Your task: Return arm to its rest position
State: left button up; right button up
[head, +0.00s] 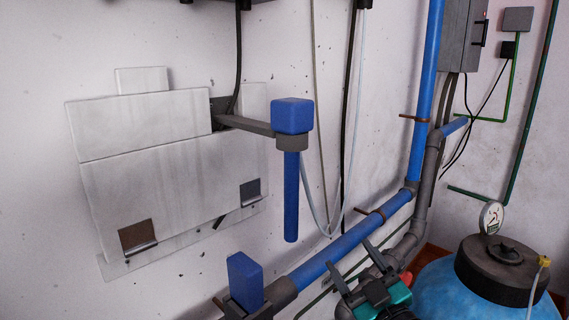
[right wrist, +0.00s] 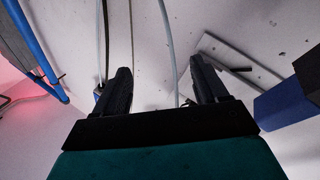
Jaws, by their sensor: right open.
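My right gripper (head: 353,257) is low in the head view, right of the middle, with a teal body and two dark fingers pointing up and left. In the right wrist view its two dark fingers (right wrist: 161,82) stand wide apart. The gap between them is empty, with pale wall and thin hanging cables seen behind it. In the head view the gripper overlaps the grey and blue pipes; I cannot tell how close it is to them. My left gripper is in neither view.
A blue block with a rod (head: 291,195) juts from the wall on a grey bracket. A blue tank (head: 440,296) with a dark cap and gauge (head: 491,217) stands at lower right. Blue pipes (head: 345,243) run along the wall. White panels (head: 165,175) are on the left.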

jog(key=s+d+f+m+g+h, duration=0.1)
jog(key=s+f+m+g+h, duration=0.1)
jog(key=s+f, duration=0.5)
jog(key=s+d+f+m+g+h+p, duration=0.1)
jog(key=s+d+f+m+g+h, duration=0.1)
jog(key=s+f, duration=0.6)
jog(key=s+d+f+m+g+h, duration=0.1)
jog(key=s+d+f+m+g, duration=0.1)
jog(key=s+f, duration=0.5)
notch_tip(320, 180, down, 3)
jog(key=m+g, duration=0.1)
jog(key=g, duration=0.1)
jog(key=shift+s+r+g+h, duration=0.2)
jog(key=shift+s+g+h, duration=0.1)
jog(key=shift+h, duration=0.1)
jog(key=shift+w, duration=0.1)
jog(key=shift+c, duration=0.4)
